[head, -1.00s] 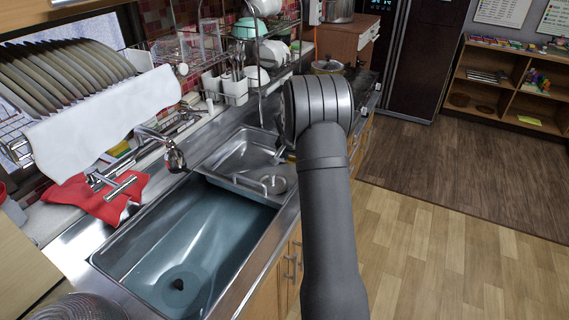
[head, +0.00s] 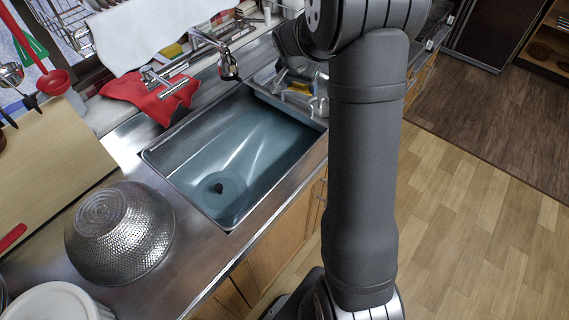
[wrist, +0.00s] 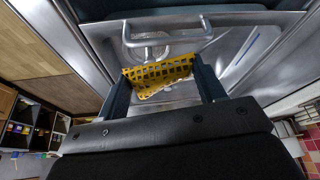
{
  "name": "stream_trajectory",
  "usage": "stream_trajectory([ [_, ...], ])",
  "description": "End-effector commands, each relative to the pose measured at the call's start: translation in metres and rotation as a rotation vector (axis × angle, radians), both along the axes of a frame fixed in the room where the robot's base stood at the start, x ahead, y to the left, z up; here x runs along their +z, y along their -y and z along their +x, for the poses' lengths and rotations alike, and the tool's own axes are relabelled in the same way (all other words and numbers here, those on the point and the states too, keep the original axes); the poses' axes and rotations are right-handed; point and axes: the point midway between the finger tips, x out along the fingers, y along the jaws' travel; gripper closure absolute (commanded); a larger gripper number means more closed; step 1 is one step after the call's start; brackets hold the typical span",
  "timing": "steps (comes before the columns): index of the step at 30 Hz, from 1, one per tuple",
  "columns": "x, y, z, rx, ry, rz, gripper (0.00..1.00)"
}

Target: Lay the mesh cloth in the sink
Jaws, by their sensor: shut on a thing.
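The yellow mesh cloth (wrist: 160,72) is in the wrist view, held between the two fingers of my gripper (wrist: 160,78). Its holes show, and its lower part bends. It is over the shallow steel tray (wrist: 105,38) at the end of the sink; whether it touches the tray, I cannot tell. In the head view the sink (head: 250,150) is an empty-looking deep basin with a drain near its front left. My gripper (head: 306,75) is beyond the basin's far right end there, mostly hidden by my arm.
A tap (head: 228,65) reaches over the sink's back edge. A red cloth (head: 150,95) lies behind the sink. An upturned hammered metal bowl (head: 120,235) stands on the counter at left. A wire handle (wrist: 168,40) rises from the tray near my gripper.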

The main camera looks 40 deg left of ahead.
Motion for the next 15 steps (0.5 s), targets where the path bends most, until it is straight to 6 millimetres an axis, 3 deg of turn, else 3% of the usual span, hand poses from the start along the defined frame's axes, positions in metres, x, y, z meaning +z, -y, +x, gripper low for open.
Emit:
stream_trajectory([
  [1,-0.001,-0.006,-0.023,0.011,-0.001,-0.003,0.58],
  [3,-0.018,-0.010,-0.048,0.000,-0.004,-0.008,0.58],
  [6,-0.049,-0.010,-0.073,-0.031,-0.005,-0.009,0.58],
  [12,-0.103,0.002,-0.105,-0.116,-0.005,-0.008,0.58],
  [15,-0.121,0.010,-0.114,-0.156,-0.003,-0.007,0.58],
])
